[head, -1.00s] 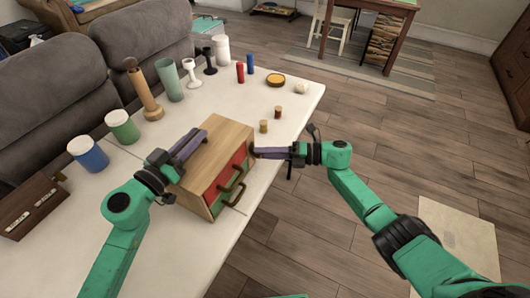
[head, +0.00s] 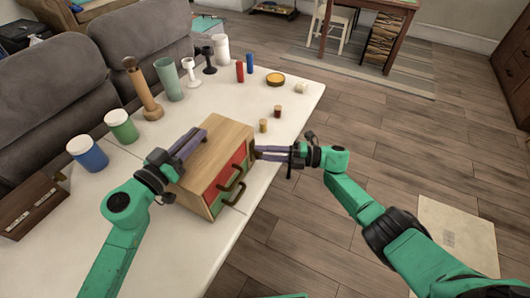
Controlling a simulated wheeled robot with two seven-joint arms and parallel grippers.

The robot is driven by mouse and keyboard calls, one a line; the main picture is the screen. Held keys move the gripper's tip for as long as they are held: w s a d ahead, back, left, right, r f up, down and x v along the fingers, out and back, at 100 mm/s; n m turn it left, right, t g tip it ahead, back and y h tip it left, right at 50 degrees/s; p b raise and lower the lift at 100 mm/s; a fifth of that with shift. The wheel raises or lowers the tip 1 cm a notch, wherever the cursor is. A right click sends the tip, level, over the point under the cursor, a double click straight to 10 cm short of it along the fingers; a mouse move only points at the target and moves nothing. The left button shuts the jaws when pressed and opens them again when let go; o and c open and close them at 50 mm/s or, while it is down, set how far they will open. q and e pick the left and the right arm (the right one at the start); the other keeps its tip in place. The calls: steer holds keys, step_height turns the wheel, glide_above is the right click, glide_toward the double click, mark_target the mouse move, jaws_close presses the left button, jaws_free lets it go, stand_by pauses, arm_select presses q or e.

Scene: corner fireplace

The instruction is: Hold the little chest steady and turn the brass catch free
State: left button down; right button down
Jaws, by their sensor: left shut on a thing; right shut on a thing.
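A dark wooden box (head: 34,207) lies at the table's left. Blue (head: 87,154) and green (head: 122,127) jars, a wooden pestle-like piece (head: 142,88) and cups stand along the back. Two small spools (head: 264,125) stand beyond the chest. Open floor lies to the right.

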steer(key=c, duration=0.5)
jaws_free()
steer(key=shift+c, duration=0.2)
steer(key=s+d, duration=0.2)
steer(key=d, duration=1)
arm_select(q)
steer(key=c, duration=0.7)
jaws_free()
steer(key=o, duration=0.6)
